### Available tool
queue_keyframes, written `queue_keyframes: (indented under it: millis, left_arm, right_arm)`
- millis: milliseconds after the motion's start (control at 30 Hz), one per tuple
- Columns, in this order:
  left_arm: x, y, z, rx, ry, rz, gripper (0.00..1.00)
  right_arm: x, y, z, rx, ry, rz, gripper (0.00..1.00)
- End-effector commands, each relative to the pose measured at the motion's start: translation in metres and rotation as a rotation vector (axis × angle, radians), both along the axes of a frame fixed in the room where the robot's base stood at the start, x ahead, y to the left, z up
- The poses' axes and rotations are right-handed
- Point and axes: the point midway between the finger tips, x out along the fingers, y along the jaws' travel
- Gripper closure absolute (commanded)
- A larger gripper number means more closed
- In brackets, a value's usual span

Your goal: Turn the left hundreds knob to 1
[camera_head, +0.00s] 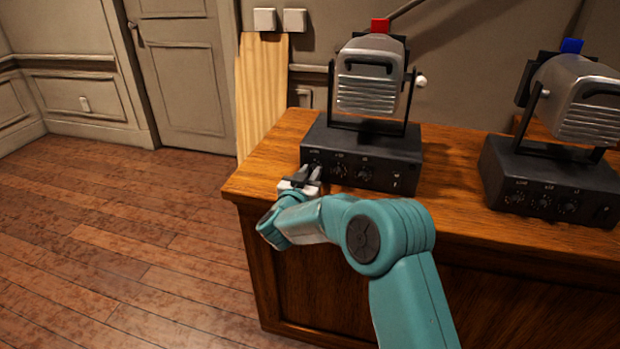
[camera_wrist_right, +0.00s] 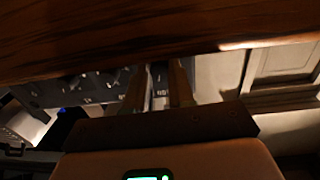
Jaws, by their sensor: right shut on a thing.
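The left device is a black control box (camera_head: 400,157) with a grey louvred, lamp-like head (camera_head: 368,80) topped by a red block (camera_head: 380,25). Its front panel has a row of knobs, including a middle one (camera_head: 339,171) and one to its right (camera_head: 365,174). My right gripper (camera_head: 310,174) is at the leftmost knob and shut on it. The fingers mostly hide this knob, so I cannot read its setting. In the right wrist view, the two fingers (camera_wrist_right: 158,92) reach to the dark panel, which looks upside down. My left gripper is out of view.
A similar device with a blue block (camera_head: 572,46) stands on the right of the wooden desk (camera_head: 455,160). The desk's left front corner is near my right gripper. A wooden board (camera_head: 262,90) leans on the wall behind. Open floor (camera_head: 120,240) lies left.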

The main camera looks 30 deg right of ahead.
Motion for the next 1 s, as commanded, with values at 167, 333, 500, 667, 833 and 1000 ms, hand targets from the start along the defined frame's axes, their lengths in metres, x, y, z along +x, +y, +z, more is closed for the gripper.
queue_keyframes:
  millis: [167,333,500,667,833,1000]
  left_arm:
    - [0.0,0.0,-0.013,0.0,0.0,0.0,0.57]
    - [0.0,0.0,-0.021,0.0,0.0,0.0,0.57]
    - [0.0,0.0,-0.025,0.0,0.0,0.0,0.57]
    - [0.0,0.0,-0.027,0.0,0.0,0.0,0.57]
    - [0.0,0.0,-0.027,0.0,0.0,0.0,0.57]
    - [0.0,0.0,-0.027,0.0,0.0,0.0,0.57]
  right_arm:
    - [-0.001,0.0,-0.003,0.08,-0.093,-0.002,1.0]
    - [-0.001,0.0,-0.003,0.144,-0.167,-0.001,1.0]
    - [-0.001,0.0,-0.002,0.188,-0.217,-0.001,1.0]
    - [-0.001,0.0,-0.001,0.209,-0.241,-0.001,1.0]
    - [-0.001,0.0,-0.001,0.215,-0.247,-0.001,1.0]
    - [-0.001,0.0,-0.001,0.215,-0.247,-0.001,1.0]
